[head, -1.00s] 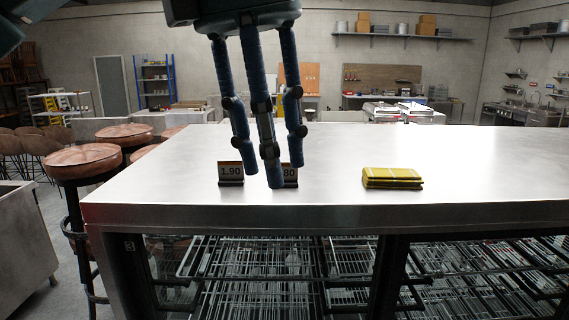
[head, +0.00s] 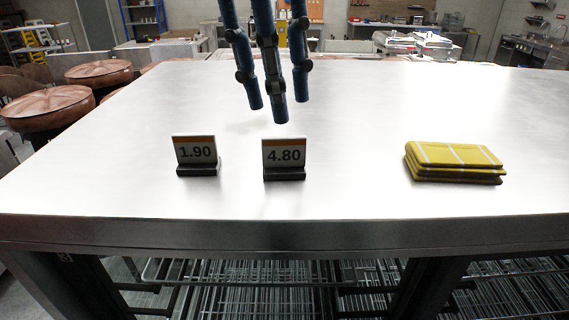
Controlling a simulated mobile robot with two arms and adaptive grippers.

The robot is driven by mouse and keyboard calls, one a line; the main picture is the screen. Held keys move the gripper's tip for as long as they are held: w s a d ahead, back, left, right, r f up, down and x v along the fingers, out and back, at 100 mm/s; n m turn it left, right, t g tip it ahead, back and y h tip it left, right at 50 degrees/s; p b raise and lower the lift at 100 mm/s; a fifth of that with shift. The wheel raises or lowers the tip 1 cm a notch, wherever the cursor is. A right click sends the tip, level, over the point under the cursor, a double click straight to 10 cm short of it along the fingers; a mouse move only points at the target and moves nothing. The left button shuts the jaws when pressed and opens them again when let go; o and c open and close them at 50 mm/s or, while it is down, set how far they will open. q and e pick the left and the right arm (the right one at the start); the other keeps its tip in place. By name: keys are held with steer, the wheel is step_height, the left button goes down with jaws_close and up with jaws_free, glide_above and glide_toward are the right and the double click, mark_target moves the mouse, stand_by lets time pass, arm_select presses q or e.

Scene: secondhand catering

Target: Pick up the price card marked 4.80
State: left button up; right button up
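The price card marked 4.80 (head: 284,156) stands upright in a dark base on the metal counter (head: 330,200), left of the middle of the head view. A similar card marked 1.90 (head: 195,152) stands to its left. My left gripper (head: 277,108) comes down from the top of the view with its blue fingers pointing down. Its fingertips appear just above the 4.80 card in the picture, apart from it. The fingers are spread with nothing between them. My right gripper is not in view.
A folded yellow cloth (head: 454,162) with pale stripes lies on the counter to the right. The counter between the cards and the cloth is clear. Brown round stools (head: 48,103) stand beyond the counter's left edge. Wire racks (head: 260,290) show under the counter.

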mark_target(288, 164)
arm_select(q)
steer(key=shift+w+d+f, duration=0.1)
steer(key=shift+w+f, duration=0.15)
steer(key=shift+f, duration=0.3)
steer(key=shift+w+d+f, duration=0.1)
steer(key=shift+w+f, duration=0.15)
steer(key=shift+f, duration=0.3)
steer(key=shift+w+f+p, duration=0.2)
steer(key=shift+f+p, duration=0.15)
steer(key=shift+f, duration=0.75)
steer(key=shift+s+d+f+p, duration=0.1)
steer(key=shift+f+p, duration=0.05)
steer(key=shift+f, duration=0.4)
steer(key=shift+s+f+p, duration=0.1)
steer(key=shift+f+p, duration=0.05)
steer(key=shift+f, duration=0.35)
steer(key=shift+d+f, duration=0.1)
steer(key=shift+f, duration=0.3)
steer(key=shift+w, duration=0.1)
steer(key=shift+c, duration=0.3)
jaws_close()
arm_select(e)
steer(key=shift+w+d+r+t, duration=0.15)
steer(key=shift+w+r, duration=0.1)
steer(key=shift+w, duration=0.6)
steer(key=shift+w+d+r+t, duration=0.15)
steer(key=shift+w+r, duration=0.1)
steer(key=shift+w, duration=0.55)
